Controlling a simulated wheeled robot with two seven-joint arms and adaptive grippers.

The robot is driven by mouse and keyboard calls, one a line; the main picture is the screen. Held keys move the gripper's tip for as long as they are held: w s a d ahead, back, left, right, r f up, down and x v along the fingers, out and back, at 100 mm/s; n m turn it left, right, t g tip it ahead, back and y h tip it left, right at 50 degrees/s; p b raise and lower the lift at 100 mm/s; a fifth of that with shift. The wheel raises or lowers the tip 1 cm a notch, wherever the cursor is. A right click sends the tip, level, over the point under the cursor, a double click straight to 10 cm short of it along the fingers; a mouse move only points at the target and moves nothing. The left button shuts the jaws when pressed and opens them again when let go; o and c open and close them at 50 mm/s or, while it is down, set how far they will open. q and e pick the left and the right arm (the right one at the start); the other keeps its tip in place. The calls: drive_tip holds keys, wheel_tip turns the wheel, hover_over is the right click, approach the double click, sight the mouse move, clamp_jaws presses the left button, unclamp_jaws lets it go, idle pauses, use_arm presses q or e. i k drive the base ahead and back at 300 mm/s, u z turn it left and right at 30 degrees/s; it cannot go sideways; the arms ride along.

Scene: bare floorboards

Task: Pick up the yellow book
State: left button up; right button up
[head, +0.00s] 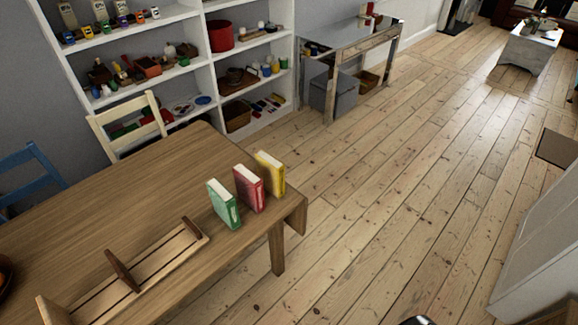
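The yellow book (270,174) stands upright near the right end of the wooden table (170,185). It is at the far end of a short row of books. A red book (249,188) stands just in front of it, and a green book (223,204) stands nearest. The lower left part of the yellow book is hidden behind the red one. Neither of my grippers can be made out in the head view. Only a small dark and white piece shows at the bottom edge, too little to identify.
A wooden rack (185,244) lies on the table left of the books. A cream chair (128,127) and a blue chair (30,165) stand along the table's far side. White shelves (204,80) and a side table (345,44) stand behind. The floorboards (400,190) to the right are clear.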

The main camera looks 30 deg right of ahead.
sight(272, 171)
drive_tip(key=z, duration=1.55)
drive_tip(key=i, duration=1.1)
drive_tip(key=u, duration=0.9)
